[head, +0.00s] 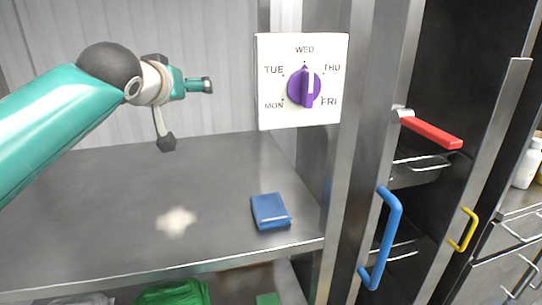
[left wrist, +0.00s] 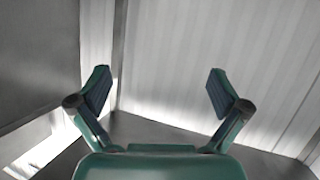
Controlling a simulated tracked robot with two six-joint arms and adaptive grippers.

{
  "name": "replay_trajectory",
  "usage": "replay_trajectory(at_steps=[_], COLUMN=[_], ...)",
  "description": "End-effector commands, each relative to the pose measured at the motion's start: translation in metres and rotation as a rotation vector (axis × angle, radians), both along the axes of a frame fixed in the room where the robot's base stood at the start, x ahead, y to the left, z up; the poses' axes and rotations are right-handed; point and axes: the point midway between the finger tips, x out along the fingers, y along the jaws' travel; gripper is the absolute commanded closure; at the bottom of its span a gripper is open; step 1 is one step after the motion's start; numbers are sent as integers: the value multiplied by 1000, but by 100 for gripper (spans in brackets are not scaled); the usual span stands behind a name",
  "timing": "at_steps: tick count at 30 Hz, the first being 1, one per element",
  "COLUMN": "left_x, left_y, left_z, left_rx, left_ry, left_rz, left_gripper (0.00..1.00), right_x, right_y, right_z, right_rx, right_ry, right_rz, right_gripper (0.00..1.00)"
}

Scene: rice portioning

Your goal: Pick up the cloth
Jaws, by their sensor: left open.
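A blue folded cloth (head: 270,211) lies on the grey metal shelf (head: 90,200), near its front right corner. My left gripper (head: 186,114) is above the back of the shelf, up and to the left of the cloth and well apart from it. Its two fingers are spread with nothing between them. In the left wrist view the open fingers (left wrist: 160,85) face the pale ribbed back wall, and the cloth is not seen there. My right gripper is in neither view.
A pale patch (head: 175,222) marks the shelf left of the cloth. A white day panel (head: 275,110) with a purple knob (head: 304,88) is at upper right. Blue (head: 382,240), red (head: 432,132) and yellow (head: 464,230) handles stand right. Green items (head: 172,293) lie below.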

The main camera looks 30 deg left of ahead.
Motion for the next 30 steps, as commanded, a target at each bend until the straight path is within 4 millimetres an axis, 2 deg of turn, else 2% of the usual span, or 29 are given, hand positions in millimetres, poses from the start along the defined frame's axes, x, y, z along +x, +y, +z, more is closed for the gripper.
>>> replay_trajectory(at_steps=[1, 3, 6, 9, 12, 15, 18, 24, 30], left_x=[27, 50, 69, 74, 70, 62, 57, 53, 53], left_y=[-13, -32, -64, -97, -126, -146, -156, -162, -161], left_z=[0, -28, -66, -99, -124, -139, -149, -170, -182], left_rx=[-88, -209, -368, -503, -604, -670, -707, -728, -727], left_ry=[100, 233, 432, 624, 785, 896, 961, 996, 994], left_rz=[-4, 5, 28, 62, 97, 124, 144, 156, 156], left_gripper=[0, 0, 0, 0, 0, 0, 0, 0, 0], right_x=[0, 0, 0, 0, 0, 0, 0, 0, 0], right_y=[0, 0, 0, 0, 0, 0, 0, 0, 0], right_z=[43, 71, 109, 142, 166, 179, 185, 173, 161], right_rx=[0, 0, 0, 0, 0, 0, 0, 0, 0], right_ry=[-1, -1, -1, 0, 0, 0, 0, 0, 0], right_rz=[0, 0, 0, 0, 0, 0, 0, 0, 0], right_gripper=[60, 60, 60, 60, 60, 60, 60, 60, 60])
